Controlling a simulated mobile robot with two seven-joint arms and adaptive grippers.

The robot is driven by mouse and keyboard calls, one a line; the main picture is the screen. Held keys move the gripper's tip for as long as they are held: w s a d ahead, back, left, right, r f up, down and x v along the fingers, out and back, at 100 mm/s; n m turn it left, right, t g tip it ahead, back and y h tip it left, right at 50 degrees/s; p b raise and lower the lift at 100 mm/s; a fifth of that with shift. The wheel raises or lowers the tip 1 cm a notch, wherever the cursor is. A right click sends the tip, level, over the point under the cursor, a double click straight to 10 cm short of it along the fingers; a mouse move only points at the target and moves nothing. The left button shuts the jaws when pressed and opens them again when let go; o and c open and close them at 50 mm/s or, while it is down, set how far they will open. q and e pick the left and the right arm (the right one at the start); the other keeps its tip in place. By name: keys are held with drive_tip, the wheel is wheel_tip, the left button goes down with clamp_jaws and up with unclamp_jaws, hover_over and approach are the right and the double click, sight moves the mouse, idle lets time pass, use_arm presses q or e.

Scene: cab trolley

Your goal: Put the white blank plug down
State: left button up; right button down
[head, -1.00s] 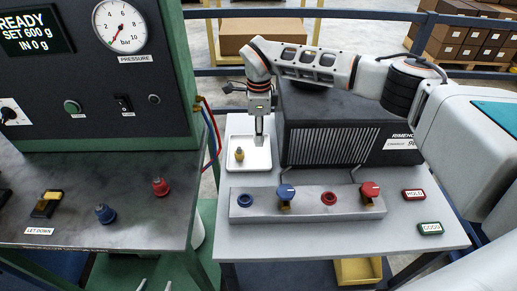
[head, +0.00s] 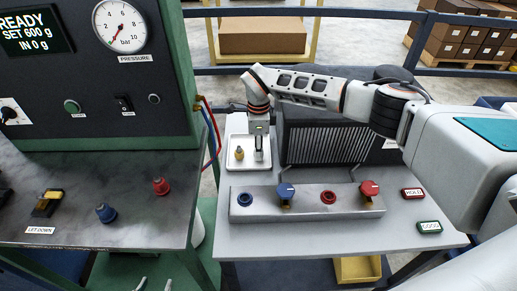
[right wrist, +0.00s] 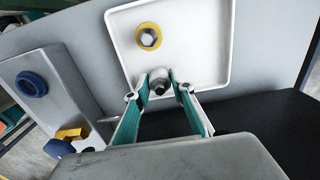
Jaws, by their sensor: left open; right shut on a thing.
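My right gripper (head: 259,152) points down over the right half of the white tray (head: 235,165), low to its floor. In the right wrist view its fingertips (right wrist: 160,84) are shut on the white blank plug (right wrist: 160,77), a small pale piece with a dark end. The fingers cover much of the plug, and I cannot tell whether it touches the tray. A brass plug with a yellow ring (head: 239,153) stands in the tray beside it, apart from the gripper. Only the tips of my left gripper (head: 154,284) show at the bottom edge, spread apart and empty.
A grey block (head: 322,208) with blue and red ports and knobs stands in front of the tray. A dark finned box (head: 330,145) is close on the tray's right. HOLD (head: 412,193) and GOOD (head: 429,227) labels lie at right. The left bench holds blue (head: 106,213) and red (head: 161,186) fittings.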

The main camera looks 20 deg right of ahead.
drive_tip(key=c, duration=1.7)
unclamp_jaws()
wheel_tip(320, 180, up, 12)
drive_tip(key=shift+r+b, duration=0.1)
drive_tip(key=shift+b, duration=0.35)
